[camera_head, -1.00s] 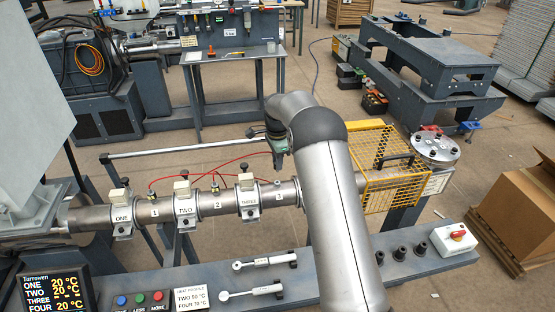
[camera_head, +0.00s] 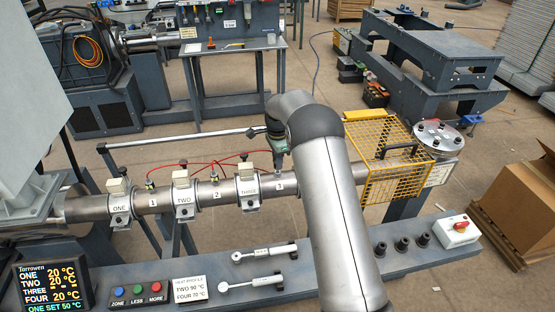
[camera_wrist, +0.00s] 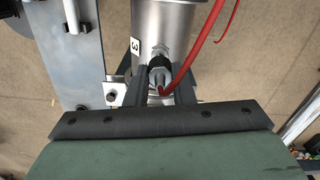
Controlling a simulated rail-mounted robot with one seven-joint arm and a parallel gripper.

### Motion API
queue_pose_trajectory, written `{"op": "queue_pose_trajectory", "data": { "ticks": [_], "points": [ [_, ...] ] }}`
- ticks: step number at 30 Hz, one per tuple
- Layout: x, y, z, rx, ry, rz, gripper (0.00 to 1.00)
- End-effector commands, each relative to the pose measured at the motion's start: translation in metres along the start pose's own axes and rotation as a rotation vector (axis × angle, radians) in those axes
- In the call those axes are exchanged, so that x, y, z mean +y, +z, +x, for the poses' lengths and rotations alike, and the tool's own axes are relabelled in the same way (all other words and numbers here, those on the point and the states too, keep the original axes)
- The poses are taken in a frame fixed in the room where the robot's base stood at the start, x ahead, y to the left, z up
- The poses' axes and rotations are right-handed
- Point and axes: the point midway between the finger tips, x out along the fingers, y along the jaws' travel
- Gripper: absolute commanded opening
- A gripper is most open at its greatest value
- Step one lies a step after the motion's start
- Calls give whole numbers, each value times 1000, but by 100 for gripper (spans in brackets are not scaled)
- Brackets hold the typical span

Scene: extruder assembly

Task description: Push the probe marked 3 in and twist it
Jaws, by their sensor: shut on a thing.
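The probe marked 3 (camera_wrist: 159,72) stands in the steel barrel, with a black collar, a metal fitting below it and a red cable. Its white label 3 (camera_wrist: 135,46) is beside it in the wrist view; the label also shows in the head view (camera_head: 280,187). My gripper (camera_wrist: 161,82) is shut on the probe, with one finger on each side of the collar. In the head view my gripper (camera_head: 278,160) is right over the probe's place on the barrel. How deep the probe sits is hard to tell.
Probes 1 (camera_head: 151,186) and 2 (camera_head: 214,178) stand to the left, between clamp bands. Red cables run behind the barrel to a grey rail (camera_head: 180,139). A yellow mesh guard (camera_head: 390,165) is at the right. The front bench carries two wrenches (camera_head: 263,252) and buttons.

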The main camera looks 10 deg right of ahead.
Motion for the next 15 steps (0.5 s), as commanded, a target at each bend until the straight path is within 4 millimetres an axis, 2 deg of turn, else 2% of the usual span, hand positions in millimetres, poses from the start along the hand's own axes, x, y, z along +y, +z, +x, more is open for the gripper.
{"op": "queue_pose_trajectory", "data": {
  "ticks": [15],
  "points": [
    [0,0,6,0,0,0,0]
  ]
}}
